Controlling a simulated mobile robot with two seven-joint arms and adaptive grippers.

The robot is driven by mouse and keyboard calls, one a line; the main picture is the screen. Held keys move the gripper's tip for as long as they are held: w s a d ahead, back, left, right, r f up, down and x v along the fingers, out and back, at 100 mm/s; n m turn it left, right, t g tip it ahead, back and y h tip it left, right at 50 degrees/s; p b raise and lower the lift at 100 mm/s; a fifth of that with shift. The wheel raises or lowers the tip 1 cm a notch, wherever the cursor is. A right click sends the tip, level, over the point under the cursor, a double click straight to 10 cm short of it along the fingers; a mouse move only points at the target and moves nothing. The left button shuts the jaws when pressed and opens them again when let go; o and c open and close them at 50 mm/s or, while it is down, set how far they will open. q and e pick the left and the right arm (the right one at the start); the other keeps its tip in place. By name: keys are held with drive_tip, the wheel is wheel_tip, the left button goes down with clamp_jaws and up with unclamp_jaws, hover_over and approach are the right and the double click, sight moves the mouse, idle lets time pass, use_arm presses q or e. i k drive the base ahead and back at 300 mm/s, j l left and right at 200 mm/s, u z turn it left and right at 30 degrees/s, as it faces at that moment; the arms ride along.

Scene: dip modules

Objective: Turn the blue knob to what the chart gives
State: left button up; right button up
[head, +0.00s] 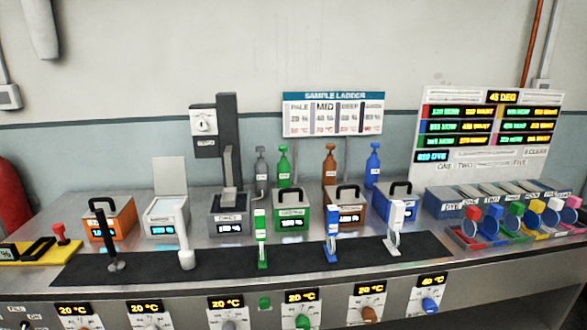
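The blue knob (430,305) is on the front panel below the counter, at the far right of a row of knobs. The display (432,281) above it appears to read 40 °C. Neither of my grippers is in view.
Brown (369,315), green (303,321) and grey (228,325) knobs sit left of the blue one, under 20 °C displays. On the counter stand handled boxes, bottles, upright tools on a black mat (330,255), and a rack of coloured cups (455,237).

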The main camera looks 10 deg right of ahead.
sight(430, 307)
drive_tip(key=k+l, duration=0.1)
drive_tip(key=k, duration=0.85)
drive_tip(key=i+l+z, duration=0.2)
drive_tip(key=l, duration=0.2)
drive_tip(key=l+z, duration=0.15)
drive_tip(key=l, duration=0.25)
drive_tip(key=i+l+z, duration=0.2)
drive_tip(key=l, duration=0.2)
drive_tip(key=k, duration=0.05)
